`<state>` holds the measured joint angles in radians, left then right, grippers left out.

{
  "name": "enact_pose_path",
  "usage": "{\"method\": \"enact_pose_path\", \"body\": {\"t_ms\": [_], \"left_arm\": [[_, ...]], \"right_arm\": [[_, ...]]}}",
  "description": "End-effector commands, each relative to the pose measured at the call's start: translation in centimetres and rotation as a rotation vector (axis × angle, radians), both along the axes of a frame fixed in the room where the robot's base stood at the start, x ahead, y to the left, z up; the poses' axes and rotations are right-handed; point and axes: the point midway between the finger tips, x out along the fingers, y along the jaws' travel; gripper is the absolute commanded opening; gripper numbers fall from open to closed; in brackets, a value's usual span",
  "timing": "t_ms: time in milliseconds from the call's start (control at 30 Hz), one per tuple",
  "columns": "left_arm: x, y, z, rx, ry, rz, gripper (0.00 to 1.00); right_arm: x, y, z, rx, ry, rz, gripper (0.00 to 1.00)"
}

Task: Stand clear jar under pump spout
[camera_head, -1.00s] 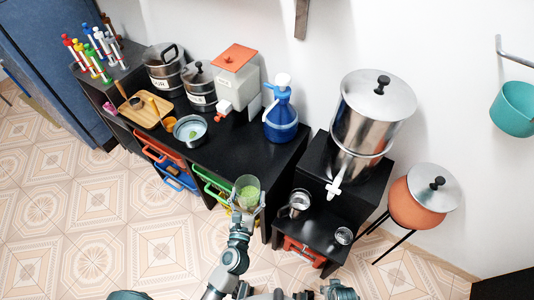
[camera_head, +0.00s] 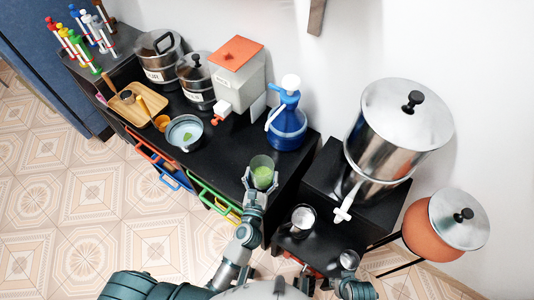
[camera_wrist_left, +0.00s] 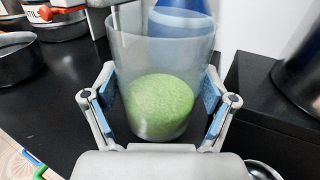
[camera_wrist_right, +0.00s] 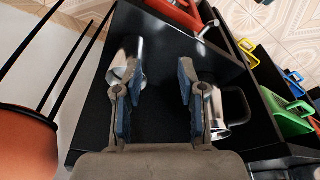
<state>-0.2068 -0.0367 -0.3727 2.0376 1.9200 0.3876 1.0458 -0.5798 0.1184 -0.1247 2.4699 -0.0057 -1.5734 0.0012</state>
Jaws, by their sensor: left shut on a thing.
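The clear jar (camera_head: 263,173) holds green contents and is upright in my left gripper (camera_head: 257,187), at the counter's front edge in the head view. In the left wrist view the jar (camera_wrist_left: 160,70) sits between both fingers, with black counter below; I cannot tell if it touches. The blue pump bottle (camera_head: 287,126) with a white top stands behind it. My right gripper (camera_wrist_right: 158,85) is open and empty above the low black stand, between two metal vessels.
The low stand bears a steel mug (camera_head: 302,217) and a small metal cup (camera_head: 349,259). A large steel dispenser (camera_head: 385,135) stands right of the bottle. A steel bowl (camera_head: 185,132) and a white box with an orange lid (camera_head: 237,78) stand left. Some counter shows before the bottle.

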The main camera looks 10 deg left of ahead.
Motion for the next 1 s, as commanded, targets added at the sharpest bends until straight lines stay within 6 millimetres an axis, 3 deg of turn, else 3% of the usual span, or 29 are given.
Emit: {"method": "enact_pose_path", "body": {"t_ms": [33,200,400,567,833,1000], "left_arm": [[1.7,0.1,0.1,0.002,-0.006,-0.001,0.36],[6.6,0.4,-0.6,0.004,-0.003,0.0,0.36],[10.1,0.6,-1.0,0.003,-0.001,-0.001,0.36],[10.6,0.7,-1.3,0.002,-0.001,-0.001,0.36],[10.6,0.7,-4.0,0.001,0.003,-0.001,0.36],[10.6,0.7,-4.5,0.002,0.0,0.0,0.36]], "right_arm": [[0.0,0.0,0.0,0.0,0.0,0.0,0.4],[0.4,0.0,0.1,0.007,-0.022,0.002,0.4],[2.3,0.6,0.0,0.025,-0.11,0.007,0.4],[3.3,0.9,0.1,0.035,-0.156,0.01,0.4],[8.7,2.8,0.9,0.1,-0.428,0.025,0.4],[10.7,3.5,1.9,0.127,-0.544,0.029,0.4]]}}
